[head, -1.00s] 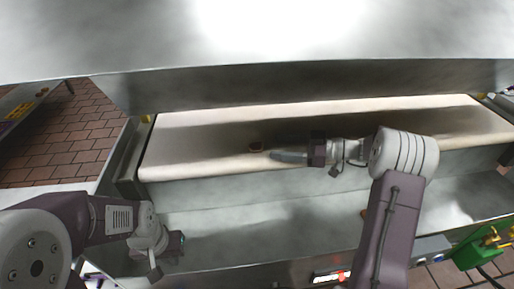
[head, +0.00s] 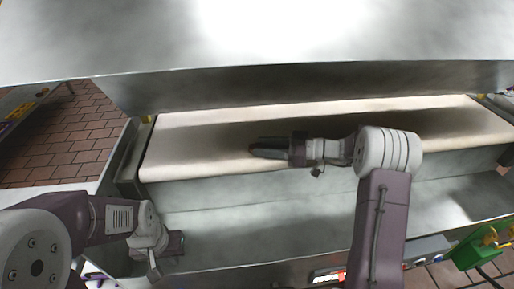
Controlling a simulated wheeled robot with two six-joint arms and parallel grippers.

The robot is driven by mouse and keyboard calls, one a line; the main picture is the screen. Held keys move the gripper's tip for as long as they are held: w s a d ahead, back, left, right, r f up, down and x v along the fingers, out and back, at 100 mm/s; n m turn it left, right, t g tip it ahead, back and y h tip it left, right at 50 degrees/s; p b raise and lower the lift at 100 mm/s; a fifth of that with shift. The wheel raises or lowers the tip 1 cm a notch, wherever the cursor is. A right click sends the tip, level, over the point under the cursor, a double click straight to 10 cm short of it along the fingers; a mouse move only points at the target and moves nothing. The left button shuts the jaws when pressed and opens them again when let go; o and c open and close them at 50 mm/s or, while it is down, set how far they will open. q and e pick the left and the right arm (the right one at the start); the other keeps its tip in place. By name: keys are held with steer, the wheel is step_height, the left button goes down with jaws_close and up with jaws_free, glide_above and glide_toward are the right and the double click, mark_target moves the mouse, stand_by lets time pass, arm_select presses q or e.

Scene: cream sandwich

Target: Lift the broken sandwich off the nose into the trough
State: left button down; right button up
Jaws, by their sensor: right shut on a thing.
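My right gripper (head: 262,148) is over the front part of the cream conveyor belt (head: 190,150), its fingers pointing left. It is shut on the broken sandwich, which the fingers hide from this view. The belt's front edge, the nose, runs just in front of the fingers. The grey metal trough (head: 230,225) lies below and in front of the nose. My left gripper (head: 172,245) is low at the left end of the trough, away from the belt; its fingers are too small and shaded to tell whether they are open.
A large metal hood (head: 300,80) overhangs the back of the belt. A green device (head: 475,250) with yellow parts stands at the lower right. Brick-coloured floor (head: 75,140) shows at the left. The visible belt around my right gripper is clear.

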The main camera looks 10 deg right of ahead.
steer(key=r, duration=0.4)
steer(key=shift+s+d+r, duration=0.3)
steer(key=shift+d+r, duration=0.05)
steer(key=shift+d, duration=0.05)
steer(key=s+d+r, duration=0.4)
steer(key=s+d, duration=0.1)
steer(key=s+d+r, duration=0.2)
steer(key=s, duration=0.1)
steer(key=shift+d+r, duration=0.15)
steer(key=shift+w, duration=0.1)
